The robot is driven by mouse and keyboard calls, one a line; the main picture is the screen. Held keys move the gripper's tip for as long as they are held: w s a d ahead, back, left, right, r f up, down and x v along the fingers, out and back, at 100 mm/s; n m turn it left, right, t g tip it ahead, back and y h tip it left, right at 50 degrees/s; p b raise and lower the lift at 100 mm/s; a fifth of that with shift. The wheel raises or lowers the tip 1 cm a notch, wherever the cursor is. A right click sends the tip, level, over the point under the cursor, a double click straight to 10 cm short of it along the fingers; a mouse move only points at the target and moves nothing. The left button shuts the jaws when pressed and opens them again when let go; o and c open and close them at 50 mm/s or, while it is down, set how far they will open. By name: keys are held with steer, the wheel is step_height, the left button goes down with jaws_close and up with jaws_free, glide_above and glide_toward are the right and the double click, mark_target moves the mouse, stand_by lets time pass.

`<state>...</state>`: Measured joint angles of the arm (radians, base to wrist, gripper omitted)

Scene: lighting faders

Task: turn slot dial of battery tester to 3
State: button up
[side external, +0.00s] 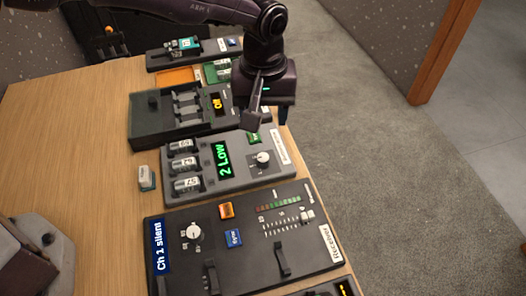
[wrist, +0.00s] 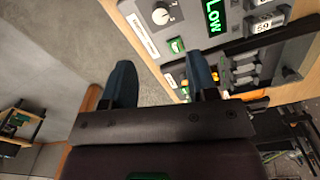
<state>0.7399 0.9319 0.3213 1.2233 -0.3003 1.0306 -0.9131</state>
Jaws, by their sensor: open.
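The battery tester (side external: 210,182) is a grey box in the middle of the table with a green display (side external: 222,160) reading "2 Low". Its round slot dial (side external: 262,158) is pale and sits right of the display; it also shows at the top of the wrist view (wrist: 161,14). Several numbered batteries (side external: 184,164) lie in its slots. My gripper (side external: 268,115) is open and empty, above the tester's far right edge, beyond the dial and apart from it. In the wrist view the two dark fingers (wrist: 160,78) stand apart with nothing between them.
A green button (side external: 253,137) is at the tester's far edge. A charger-like box showing orange text (side external: 165,122) stands behind. The receiver panel (side external: 250,245) with faders is in front. A small grey-white block (side external: 146,178) lies left. The left tabletop is clear.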

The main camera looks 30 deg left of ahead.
mark_target(263, 157)
step_height(263, 157, down, 12)
steer(key=shift+r, duration=0.1)
stand_by(0.4)
steer(key=c, duration=0.9)
